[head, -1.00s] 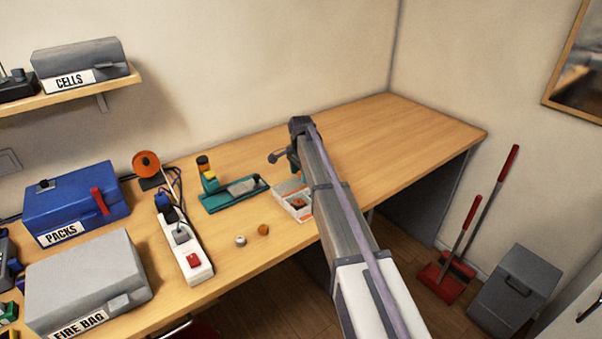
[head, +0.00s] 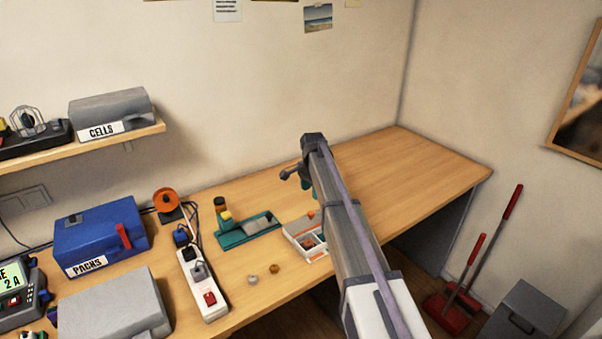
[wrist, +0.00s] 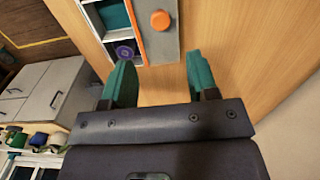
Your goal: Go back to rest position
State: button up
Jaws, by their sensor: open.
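My gripper (wrist: 160,88) shows in the wrist view with two teal fingers spread apart and nothing between them. It points down over the wooden bench (wrist: 220,35), beside a white compartment tray (wrist: 139,50) with an orange knob (wrist: 160,20). In the head view my arm reaches over the bench from the lower right, and its raised end is near the tray (head: 303,243). The fingers are mostly hidden behind the arm there.
A teal fixture (head: 247,230), a white power strip (head: 204,285), and two small round pieces (head: 263,275) lie left of the tray. A blue PACKS case (head: 100,235) and grey case (head: 115,305) stand farther left. The bench's right part (head: 420,175) is clear.

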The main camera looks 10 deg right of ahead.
jog(key=s+a+n, duration=0.3)
jog(key=s+n, duration=1)
jog(key=s, duration=2.4)
jog(key=shift+s+a+f+b, duration=0.15)
jog(key=shift+s+f+b, duration=0.15)
